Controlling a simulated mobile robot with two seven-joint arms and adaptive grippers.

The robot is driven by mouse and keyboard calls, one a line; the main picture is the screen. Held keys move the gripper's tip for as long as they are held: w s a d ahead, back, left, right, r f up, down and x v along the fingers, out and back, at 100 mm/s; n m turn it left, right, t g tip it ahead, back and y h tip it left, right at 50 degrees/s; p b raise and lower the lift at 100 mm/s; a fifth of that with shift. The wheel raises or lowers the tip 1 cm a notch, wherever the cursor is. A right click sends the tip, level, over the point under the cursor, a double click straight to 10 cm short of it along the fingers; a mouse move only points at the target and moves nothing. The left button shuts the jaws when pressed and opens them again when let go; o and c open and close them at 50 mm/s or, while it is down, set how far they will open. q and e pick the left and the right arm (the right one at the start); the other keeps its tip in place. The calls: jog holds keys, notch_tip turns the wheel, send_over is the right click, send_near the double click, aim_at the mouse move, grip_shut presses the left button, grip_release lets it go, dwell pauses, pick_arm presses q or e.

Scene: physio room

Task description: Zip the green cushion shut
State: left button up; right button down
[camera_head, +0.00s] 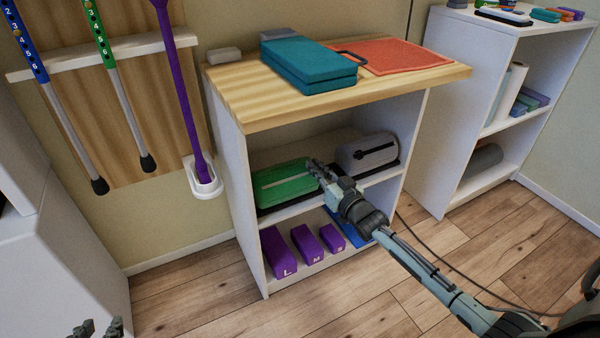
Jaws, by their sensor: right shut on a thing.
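The green cushion (279,186) lies on the middle shelf of the wooden-topped unit, at the left. A pale zip line runs along its front face. My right gripper (314,165) reaches in from the lower right and is at the cushion's right end. It is shut on the zip pull there, which its fingers hide. My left gripper (98,328) is at the bottom left edge, far from the cushion, with its two fingers apart and nothing seen between them. Most of its arm is out of view.
A grey cushion (367,155) with a dark zip lies right of the green one, close to my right arm. The wooden top (240,92) is above, and purple blocks (305,240) stand below. A dark cable (440,259) crosses the floor at the right.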

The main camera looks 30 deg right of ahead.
jog(key=shift+d, duration=0.35)
jog(key=shift+f, duration=0.1)
jog(key=c, duration=1.7)
grip_release()
jog(key=s, duration=1.2)
jog(key=shift+d, duration=0.45)
